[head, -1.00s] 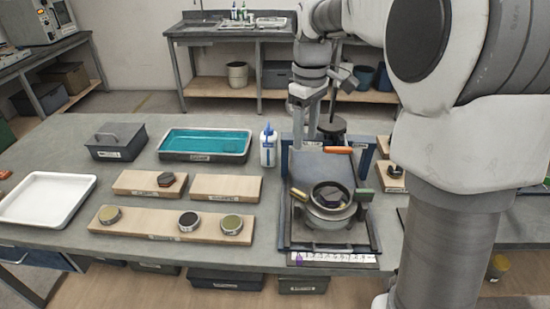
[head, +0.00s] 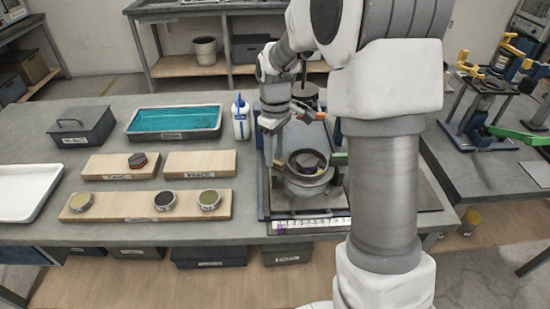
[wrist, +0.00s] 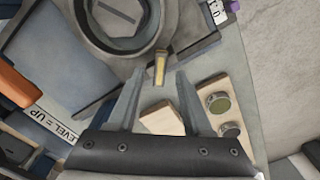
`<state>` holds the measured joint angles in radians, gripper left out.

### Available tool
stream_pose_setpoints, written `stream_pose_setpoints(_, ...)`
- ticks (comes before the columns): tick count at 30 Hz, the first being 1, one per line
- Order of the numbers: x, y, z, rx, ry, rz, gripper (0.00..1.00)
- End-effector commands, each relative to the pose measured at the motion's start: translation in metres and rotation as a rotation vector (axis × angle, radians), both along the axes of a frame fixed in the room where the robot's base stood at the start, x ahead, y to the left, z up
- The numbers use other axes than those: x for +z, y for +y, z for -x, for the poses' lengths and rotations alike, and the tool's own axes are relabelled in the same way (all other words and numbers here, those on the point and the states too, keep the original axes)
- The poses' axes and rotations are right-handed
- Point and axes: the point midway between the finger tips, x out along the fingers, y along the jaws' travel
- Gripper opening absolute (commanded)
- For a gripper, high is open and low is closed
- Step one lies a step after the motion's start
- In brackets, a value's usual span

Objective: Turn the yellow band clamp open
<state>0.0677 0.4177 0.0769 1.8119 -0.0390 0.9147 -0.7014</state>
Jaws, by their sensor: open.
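The yellow band clamp lever (wrist: 160,68) shows in the wrist view as a short yellow tab on the outside of a dark grey round band (wrist: 112,40). My gripper (wrist: 161,73) is open, with one fingertip on each side of the yellow lever; whether either finger touches it I cannot tell. In the head view my gripper (head: 275,150) is at the left side of the round pot (head: 308,178), which stands on a blue-framed station.
A white-and-blue bottle (head: 240,117) and wooden boards (head: 135,214) with round pieces are left of the station. Another bench with yellow and green clamps (head: 500,75) is at the right.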

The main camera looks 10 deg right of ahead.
Motion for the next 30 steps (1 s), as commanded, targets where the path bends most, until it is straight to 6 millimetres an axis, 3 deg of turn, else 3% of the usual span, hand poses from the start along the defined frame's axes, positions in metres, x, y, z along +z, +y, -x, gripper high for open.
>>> stream_pose_setpoints(6,-0.019,0.0,0.0,0.0,-0.001,0.0,0.5)
stream_pose_setpoints(15,-0.02,0.0,0.0,0.0,-0.001,0.0,0.5)
stream_pose_setpoints(23,-0.02,0.0,0.0,0.0,-0.001,0.0,0.03)
stream_pose_setpoints(30,-0.02,0.0,0.0,0.0,-0.001,0.0,0.0)
